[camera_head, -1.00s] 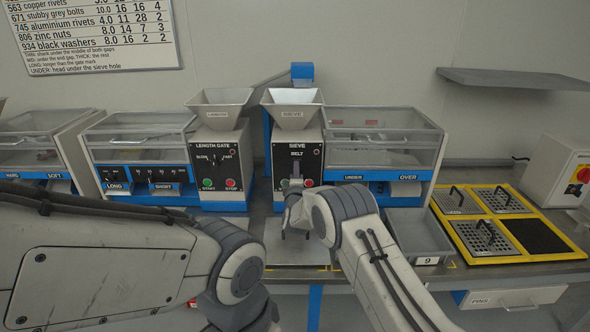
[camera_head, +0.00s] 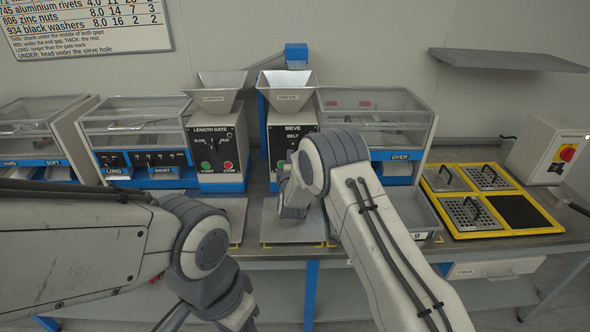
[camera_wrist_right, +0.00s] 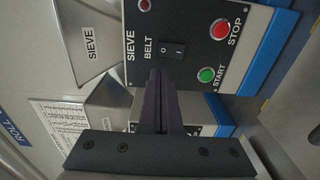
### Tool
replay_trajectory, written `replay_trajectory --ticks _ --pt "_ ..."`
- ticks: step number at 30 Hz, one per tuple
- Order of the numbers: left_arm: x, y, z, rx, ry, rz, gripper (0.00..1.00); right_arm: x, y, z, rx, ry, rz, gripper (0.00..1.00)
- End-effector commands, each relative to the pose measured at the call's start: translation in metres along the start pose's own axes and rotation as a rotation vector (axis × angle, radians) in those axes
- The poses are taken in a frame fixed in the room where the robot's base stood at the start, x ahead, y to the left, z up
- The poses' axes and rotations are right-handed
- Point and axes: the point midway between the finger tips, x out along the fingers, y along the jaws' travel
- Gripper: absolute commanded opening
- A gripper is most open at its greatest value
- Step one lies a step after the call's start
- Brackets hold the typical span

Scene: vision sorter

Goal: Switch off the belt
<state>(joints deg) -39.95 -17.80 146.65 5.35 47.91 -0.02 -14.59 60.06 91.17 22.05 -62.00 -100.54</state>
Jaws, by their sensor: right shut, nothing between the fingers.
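The belt switch (camera_wrist_right: 172,50) is a small black rocker marked O and I, beside the word BELT on the black sieve panel (camera_wrist_right: 146,58). I cannot tell which side of it is pressed. In the right wrist view my right gripper (camera_wrist_right: 160,72) is shut and empty, its dark fingertips just below the rocker; I cannot tell whether they touch. In the head view the sieve panel (camera_head: 289,137) is partly hidden by my right arm, and the switch and right fingertips are hidden. My left gripper (camera_head: 215,300) hangs low at the bottom edge, its jaws unclear.
The sieve panel has a green START button (camera_wrist_right: 206,75) and a red STOP button (camera_wrist_right: 220,29). The length gate machine (camera_head: 213,150) stands to its left. A yellow rack with lidded compartments (camera_head: 459,234) is at the right, near a box with a red knob (camera_head: 567,152).

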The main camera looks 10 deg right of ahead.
Motion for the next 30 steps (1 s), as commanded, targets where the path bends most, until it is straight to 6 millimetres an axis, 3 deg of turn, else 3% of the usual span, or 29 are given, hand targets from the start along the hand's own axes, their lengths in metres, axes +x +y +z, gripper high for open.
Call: replay_trajectory --ticks 6,12,26,30 --pt "0.010 -0.001 0.001 0.000 -0.001 0.000 0.50 -0.043 -0.002 0.009 -0.001 -0.010 -0.007 0.00" --pt "0.013 -0.001 0.001 0.000 -0.001 0.000 0.50 -0.069 0.000 0.008 -0.002 -0.009 -0.007 0.00" --pt "0.013 -0.001 0.001 0.000 -0.001 0.000 0.50 -0.077 0.001 0.006 -0.001 -0.008 -0.006 0.00" --pt "0.012 -0.001 0.001 0.000 -0.001 0.000 0.50 -0.082 0.008 -0.006 0.055 0.024 -0.049 0.00"
